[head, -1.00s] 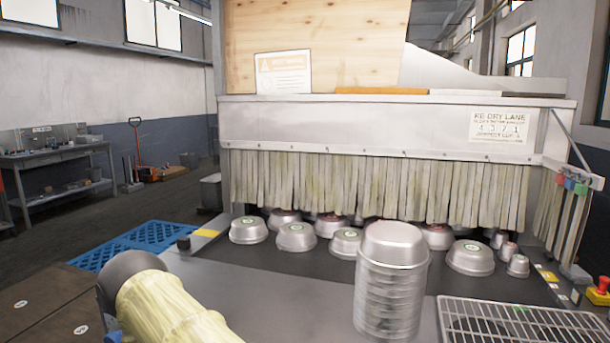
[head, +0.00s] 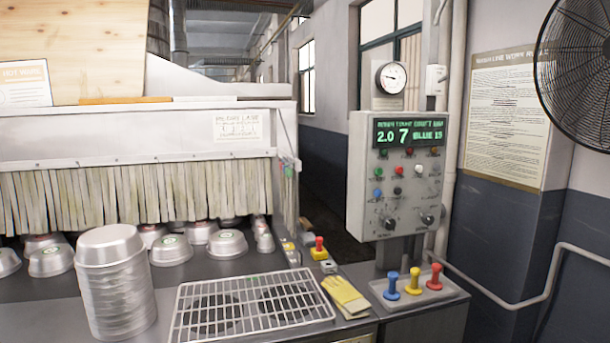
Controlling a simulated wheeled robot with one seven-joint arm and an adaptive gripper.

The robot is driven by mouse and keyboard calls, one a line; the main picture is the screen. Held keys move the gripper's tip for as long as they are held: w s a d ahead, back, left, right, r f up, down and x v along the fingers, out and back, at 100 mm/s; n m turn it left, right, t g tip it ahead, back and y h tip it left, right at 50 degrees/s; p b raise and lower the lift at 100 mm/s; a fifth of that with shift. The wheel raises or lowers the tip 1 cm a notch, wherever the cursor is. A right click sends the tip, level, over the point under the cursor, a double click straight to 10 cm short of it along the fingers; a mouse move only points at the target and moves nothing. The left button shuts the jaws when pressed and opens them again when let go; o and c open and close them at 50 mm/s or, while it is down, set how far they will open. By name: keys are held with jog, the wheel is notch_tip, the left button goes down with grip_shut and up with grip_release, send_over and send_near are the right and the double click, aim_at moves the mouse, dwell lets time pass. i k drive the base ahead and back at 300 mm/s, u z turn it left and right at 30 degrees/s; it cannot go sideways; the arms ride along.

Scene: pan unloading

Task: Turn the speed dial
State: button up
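A grey control box (head: 360,225) is mounted upright at the right of centre in the head view. Two dark round dials sit low on its face, a left dial (head: 388,223) and a right dial (head: 427,219). Their labels are too small to read, so I cannot tell which one is the speed dial. A green-lit display (head: 408,133) at the top of the box shows "2.0", "7" and "BLUE 15". Several coloured buttons lie between display and dials. My gripper is not in view.
A stack of metal pans (head: 115,285) stands at left, before a strip curtain (head: 100,195) with several pans near it. A wire rack (head: 250,305), yellow gloves (head: 346,296), a red-topped button (head: 319,246) and a tray of coloured knobs (head: 412,300) lie below the box. A fan (head: 585,70) hangs upper right.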

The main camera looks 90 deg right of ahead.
aim_at(389, 223)
jog(key=u, duration=0.4)
jog(key=i, duration=1.1)
jog(key=z, duration=3.75)
jog(key=k, duration=0.25)
jog(key=z, duration=0.45)
jog(key=i, duration=0.5)
